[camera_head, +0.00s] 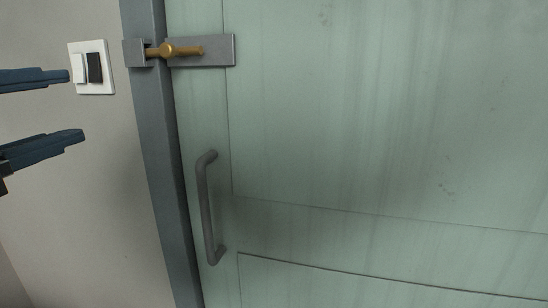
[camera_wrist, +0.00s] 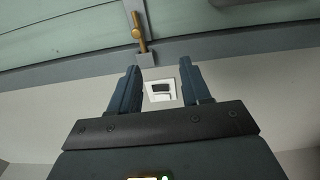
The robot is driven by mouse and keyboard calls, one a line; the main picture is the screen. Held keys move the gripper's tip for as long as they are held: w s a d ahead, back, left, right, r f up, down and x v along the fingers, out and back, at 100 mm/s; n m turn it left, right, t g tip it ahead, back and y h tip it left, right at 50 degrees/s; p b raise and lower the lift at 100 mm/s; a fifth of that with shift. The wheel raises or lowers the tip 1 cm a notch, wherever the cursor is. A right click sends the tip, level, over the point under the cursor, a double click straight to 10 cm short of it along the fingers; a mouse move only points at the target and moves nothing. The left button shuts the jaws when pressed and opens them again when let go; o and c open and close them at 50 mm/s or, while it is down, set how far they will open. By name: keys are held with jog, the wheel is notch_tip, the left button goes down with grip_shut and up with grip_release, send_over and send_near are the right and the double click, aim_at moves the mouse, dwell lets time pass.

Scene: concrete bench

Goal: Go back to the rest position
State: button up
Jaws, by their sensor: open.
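My gripper (camera_head: 76,106) reaches in from the left edge of the head view, with its two dark blue fingers apart and nothing between them. The fingertips are in front of the wall near a light switch (camera_head: 108,67). In the wrist view my gripper (camera_wrist: 160,80) is also open, and the white switch plate (camera_wrist: 150,97) shows in the gap between the fingers. I cannot tell whether the fingertips touch the wall.
A pale green door (camera_head: 380,120) fills the right side, with a grey handle (camera_head: 206,205) and a brass bolt (camera_head: 168,50) across the grey frame (camera_head: 157,130). The bolt (camera_wrist: 138,32) also shows in the wrist view. The wall (camera_head: 75,200) below the gripper is bare.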

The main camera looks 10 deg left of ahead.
jog(key=w+d+f+y, duration=0.1)
jog(key=w+d+f, duration=0.2)
jog(key=f, duration=0.4)
jog(key=w+d+f+n+g+y, duration=0.1)
jog(key=w+d+f, duration=0.1)
jog(key=d+f, duration=0.35)
jog(key=w+d+f+y, duration=0.1)
jog(key=w+d+f, duration=0.15)
jog(key=f, duration=0.65)
jog(key=s+d+f+m+g+y, duration=0.1)
jog(key=s+d+f+m+g, duration=0.15)
jog(key=d+f, duration=1.1)
jog(key=s+d+f+m, duration=0.3)
jog(key=s+d, duration=0.4)
jog(key=s+d+f+m, duration=0.3)
jog(key=s+d+f, duration=0.1)
jog(key=s+d, duration=0.3)
jog(key=s+d+r+m+h, duration=0.1)
jog(key=s+d+r+m, duration=0.2)
jog(key=s, duration=0.5)
jog(key=s+d+r+m+h, duration=0.2)
jog(key=s+d+r+m, duration=0.2)
jog(key=s+m, duration=0.3)
jog(key=shift+s+d, duration=0.45)
jog(key=shift+d, duration=0.25)
jog(key=shift+f, duration=0.1)
